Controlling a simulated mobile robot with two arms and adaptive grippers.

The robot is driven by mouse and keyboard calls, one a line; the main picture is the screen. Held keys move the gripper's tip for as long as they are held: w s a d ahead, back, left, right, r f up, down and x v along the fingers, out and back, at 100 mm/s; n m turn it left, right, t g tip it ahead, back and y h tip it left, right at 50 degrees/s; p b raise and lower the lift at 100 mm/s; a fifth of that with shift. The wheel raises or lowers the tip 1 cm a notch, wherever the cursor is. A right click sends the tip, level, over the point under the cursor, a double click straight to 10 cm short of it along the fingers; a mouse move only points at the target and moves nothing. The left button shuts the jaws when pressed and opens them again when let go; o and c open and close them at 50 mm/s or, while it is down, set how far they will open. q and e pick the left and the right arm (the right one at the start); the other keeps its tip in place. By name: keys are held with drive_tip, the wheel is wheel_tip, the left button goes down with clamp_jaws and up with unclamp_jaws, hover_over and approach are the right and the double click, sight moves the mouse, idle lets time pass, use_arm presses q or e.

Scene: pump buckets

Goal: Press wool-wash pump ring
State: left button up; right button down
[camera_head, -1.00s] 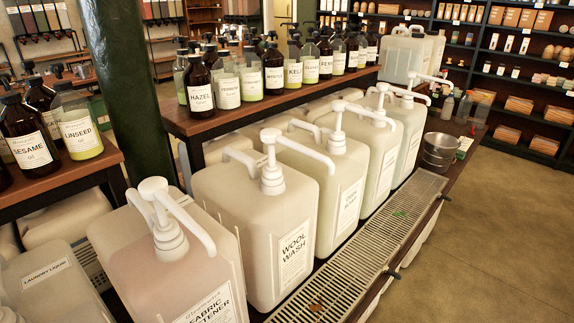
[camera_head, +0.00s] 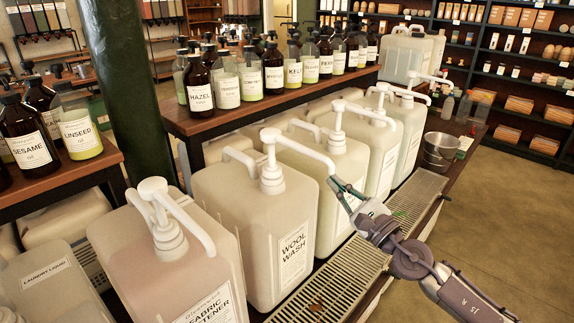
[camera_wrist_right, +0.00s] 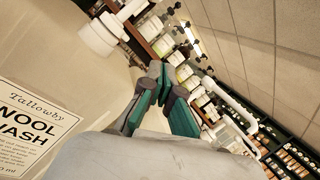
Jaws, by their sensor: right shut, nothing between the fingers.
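The wool-wash bucket (camera_head: 220,205) is a cream container labelled WOOL WASH, standing in the row on the counter. Its white pump (camera_head: 272,172) stands upright on top, with a spout reaching right. In the right wrist view the tilted WOOL WASH label (camera_wrist_right: 32,122) is at the left, and a white pump part (camera_wrist_right: 98,38) is at the upper left. My right gripper (camera_head: 336,184) is in front of the neighbouring bucket, right of the wool-wash pump and apart from its head. Its fingers (camera_wrist_right: 156,70) are shut and empty. My left gripper is not in view.
The fabric softener bucket (camera_head: 130,250) with its pump stands at the left, and more pump buckets stand at the right. A drip grate (camera_head: 322,288) runs along the front. A metal pail (camera_head: 440,148) stands at the counter's far right. Bottles fill the shelf behind.

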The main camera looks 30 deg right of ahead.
drive_tip(key=n+g, duration=0.1)
drive_tip(key=n, duration=0.3)
drive_tip(key=w+d+n+g+y, duration=0.1)
drive_tip(key=n, duration=0.3)
drive_tip(key=w+n+g+y, duration=0.1)
drive_tip(key=n, duration=0.3)
drive_tip(key=shift+w+d+f+n+g, duration=0.2)
drive_tip(key=shift+d+f+n+g, duration=0.1)
drive_tip(key=shift+n, duration=0.1)
drive_tip(key=shift+a+r, duration=0.1)
drive_tip(key=p+x, duration=0.2)
drive_tip(key=x, duration=0.2)
drive_tip(key=p+x, duration=0.2)
drive_tip(key=x, duration=0.3)
drive_tip(key=shift+w+a+r+p, duration=0.15)
drive_tip(key=shift+w+r+p, duration=0.05)
drive_tip(key=shift+w+p, duration=0.1)
drive_tip(key=w+a+p, duration=0.1)
drive_tip(key=a+p, duration=0.1)
drive_tip(key=a, duration=0.1)
drive_tip(key=shift+w+p, duration=0.4)
drive_tip(key=shift+w+a+f, duration=0.1)
drive_tip(key=shift+a+f, duration=0.15)
drive_tip(key=shift+a, duration=0.2)
